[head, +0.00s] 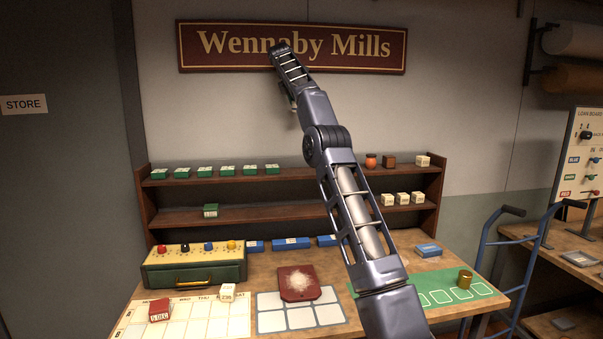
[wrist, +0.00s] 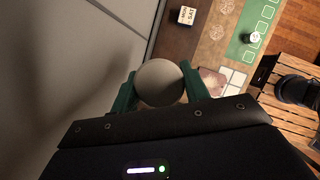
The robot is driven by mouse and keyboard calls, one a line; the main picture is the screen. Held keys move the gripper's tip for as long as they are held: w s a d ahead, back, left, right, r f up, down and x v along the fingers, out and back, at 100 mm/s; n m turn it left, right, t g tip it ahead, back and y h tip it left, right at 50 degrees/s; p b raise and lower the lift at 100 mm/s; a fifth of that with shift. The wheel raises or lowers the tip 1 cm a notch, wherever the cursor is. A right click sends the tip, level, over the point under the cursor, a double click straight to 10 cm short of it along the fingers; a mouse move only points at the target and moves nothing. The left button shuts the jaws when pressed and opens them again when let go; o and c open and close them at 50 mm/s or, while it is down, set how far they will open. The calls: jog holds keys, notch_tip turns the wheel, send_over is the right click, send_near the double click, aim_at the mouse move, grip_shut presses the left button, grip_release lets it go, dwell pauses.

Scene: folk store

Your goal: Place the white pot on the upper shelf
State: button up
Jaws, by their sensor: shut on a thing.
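My gripper (wrist: 159,72) has green fingers and is shut on the white pot (wrist: 160,88), which shows as a round pale shape between them in the wrist view. In the head view my arm reaches up in front of the sign; the pot is hidden there and the gripper cannot be made out clearly. The upper shelf (head: 325,176) is the top board of the brown rack on the table, below the raised end of my arm. The pot is held in the air, apart from the shelf.
Several green boxes (head: 227,170) stand on the upper shelf's left. The sign (head: 230,46) hangs above.

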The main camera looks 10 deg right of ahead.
jog(key=shift+w+a+f, duration=0.1)
jog(key=shift+a+f, duration=0.05)
jog(key=shift+a, duration=0.05)
notch_tip(320, 180, down, 25)
jog(key=shift+r, duration=0.1)
dwell(1.2)
jog(key=o, duration=1)
jog(key=shift+o, duration=0.2)
